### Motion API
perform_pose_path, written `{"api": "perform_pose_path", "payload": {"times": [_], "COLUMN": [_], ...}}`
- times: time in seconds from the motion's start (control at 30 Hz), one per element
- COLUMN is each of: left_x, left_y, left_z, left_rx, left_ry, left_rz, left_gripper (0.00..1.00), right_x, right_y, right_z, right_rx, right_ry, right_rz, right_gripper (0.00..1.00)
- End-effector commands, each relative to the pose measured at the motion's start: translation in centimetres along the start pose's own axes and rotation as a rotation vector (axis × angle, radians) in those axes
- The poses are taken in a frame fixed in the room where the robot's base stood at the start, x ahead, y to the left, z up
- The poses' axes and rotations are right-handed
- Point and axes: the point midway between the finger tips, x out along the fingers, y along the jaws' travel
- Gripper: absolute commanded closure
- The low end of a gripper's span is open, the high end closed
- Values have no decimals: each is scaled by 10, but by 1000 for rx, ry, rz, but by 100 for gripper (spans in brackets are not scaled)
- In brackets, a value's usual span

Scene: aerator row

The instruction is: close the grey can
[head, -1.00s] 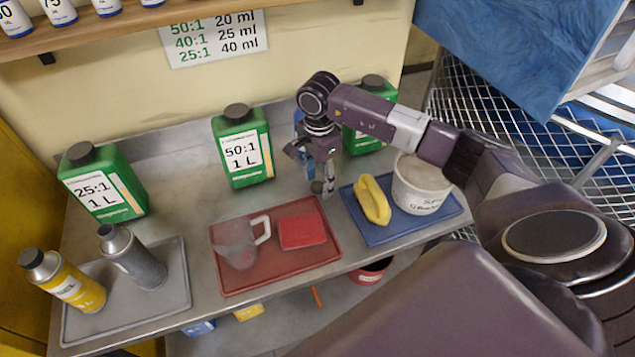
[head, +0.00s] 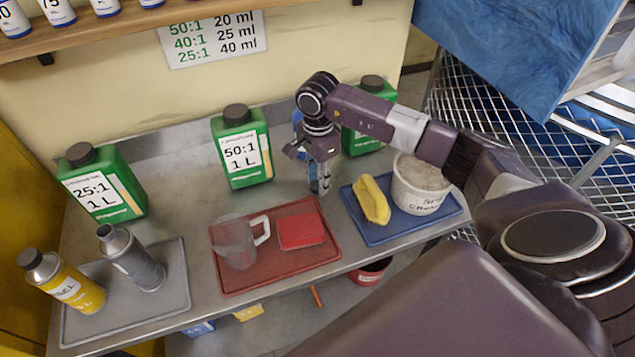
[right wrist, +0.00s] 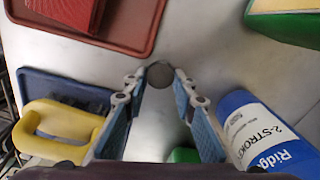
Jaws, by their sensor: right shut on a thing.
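The grey can (head: 140,265) stands upright on a grey tray (head: 178,300) at the left of the bench in the head view. Its top narrows to a neck (head: 106,232); I cannot tell details of the opening. My right gripper (head: 320,187) is low over the bench, behind the red and blue trays and far to the right of the can. In the right wrist view its fingertips (right wrist: 160,82) are shut on a small round dark grey cap (right wrist: 160,73). In the head view the cap is mostly hidden by the fingers. My left gripper is not in view.
A yellow can (head: 65,285) stands beside the grey can. Green jugs (head: 240,150) line the back wall. A red tray (head: 230,283) holds a clear pitcher and red cloth. A blue tray (head: 400,233) holds a yellow item and white tub. A blue bottle (right wrist: 265,130) stands near the gripper.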

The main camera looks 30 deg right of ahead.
Motion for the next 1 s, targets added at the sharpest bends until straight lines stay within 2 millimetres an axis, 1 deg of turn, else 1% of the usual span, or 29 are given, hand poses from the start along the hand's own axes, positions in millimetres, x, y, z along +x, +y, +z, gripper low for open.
{"api": "perform_pose_path", "payload": {"times": [0.17, 0.27, 0.37, 0.6, 0.67, 0.7, 0.83, 1.0], "left_x": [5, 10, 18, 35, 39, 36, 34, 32], "left_y": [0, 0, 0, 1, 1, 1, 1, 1], "left_z": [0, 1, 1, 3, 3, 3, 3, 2], "left_rx": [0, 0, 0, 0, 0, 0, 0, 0], "left_ry": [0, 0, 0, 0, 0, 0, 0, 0], "left_rz": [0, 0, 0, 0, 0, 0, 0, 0], "left_gripper": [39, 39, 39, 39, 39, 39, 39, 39], "right_x": [-13, -29, -54, -129, -146, -156, -180, -194], "right_y": [-1, -1, -2, -2, -1, -1, 0, 0], "right_z": [0, -1, -1, 0, 0, 0, 0, 0], "right_rx": [-1, 0, -1, 0, -1, 0, 0, 0], "right_ry": [0, 2, 1, 0, -1, 2, 1, 1], "right_rz": [-4, -5, -9, -10, -8, -6, -4, -2], "right_gripper": [83, 83, 83, 83, 83, 83, 83, 83]}}
